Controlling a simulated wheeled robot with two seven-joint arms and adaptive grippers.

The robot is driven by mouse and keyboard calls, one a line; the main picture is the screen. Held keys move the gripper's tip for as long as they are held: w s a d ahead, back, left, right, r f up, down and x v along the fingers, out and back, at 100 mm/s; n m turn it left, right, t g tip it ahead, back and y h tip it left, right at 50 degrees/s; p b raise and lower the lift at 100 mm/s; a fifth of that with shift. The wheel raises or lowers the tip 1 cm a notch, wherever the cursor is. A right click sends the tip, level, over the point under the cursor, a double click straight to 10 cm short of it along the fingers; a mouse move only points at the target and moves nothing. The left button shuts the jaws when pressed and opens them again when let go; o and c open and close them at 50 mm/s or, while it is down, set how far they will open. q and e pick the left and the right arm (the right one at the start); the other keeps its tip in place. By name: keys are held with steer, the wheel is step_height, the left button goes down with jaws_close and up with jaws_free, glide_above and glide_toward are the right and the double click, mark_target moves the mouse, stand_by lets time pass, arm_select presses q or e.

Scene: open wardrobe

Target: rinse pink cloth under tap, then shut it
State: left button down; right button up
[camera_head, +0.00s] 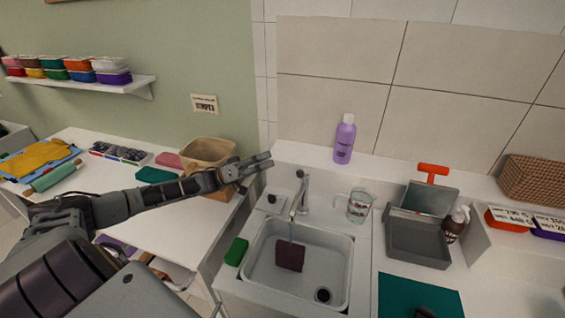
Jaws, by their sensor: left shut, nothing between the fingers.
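A dark maroon square cloth (290,255) lies in the white sink (258,262), under the tap. A thin stream appears to fall from the tap (303,192) onto or just beside it. A small pink folded piece (170,160) lies on the white table at the left. My left gripper (262,163) is shut and empty, above and to the left of the tap, apart from it.
A glass jug (359,206) stands right of the tap, and a green sponge (236,251) lies at the sink's left rim. A purple bottle (344,140) stands on the ledge behind. A grey dustpan-like container (418,240) and a teal mat (420,294) are on the right.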

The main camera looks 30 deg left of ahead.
arm_select(q)
steer(key=shift+p+x, duration=1.2)
steer(key=shift+x, duration=3.75)
steer(key=shift+s+d+f+p, duration=0.3)
steer(key=shift+s+f, duration=0.25)
steer(key=shift+f, duration=0.25)
steer(key=shift+s+d+f+p, duration=0.3)
steer(key=shift+s+f, duration=0.2)
steer(key=shift+f, duration=0.35)
arm_select(e)
steer(key=shift+r, duration=1.75)
steer(key=shift+f, duration=0.1)
arm_select(q)
steer(key=m+g+h+b, duration=0.1)
steer(key=m+b, duration=0.1)
steer(key=s+f+m+g+h+b, duration=0.1)
steer(key=m+b, duration=0.1)
steer(key=s+f+m+g+h+b, duration=0.1)
steer(key=m+b, duration=0.1)
steer(key=m, duration=0.1)
steer(key=shift+d+f+g, duration=0.15)
steer(key=shift+d+g, duration=0.15)
steer(key=shift+d, duration=0.05)
arm_select(e)
step_height(320, 180, down, 6)
steer(key=d, duration=0.1)
steer(key=shift+w+d, duration=0.2)
steer(key=shift+d, duration=0.15)
steer(key=shift+a, duration=0.1)
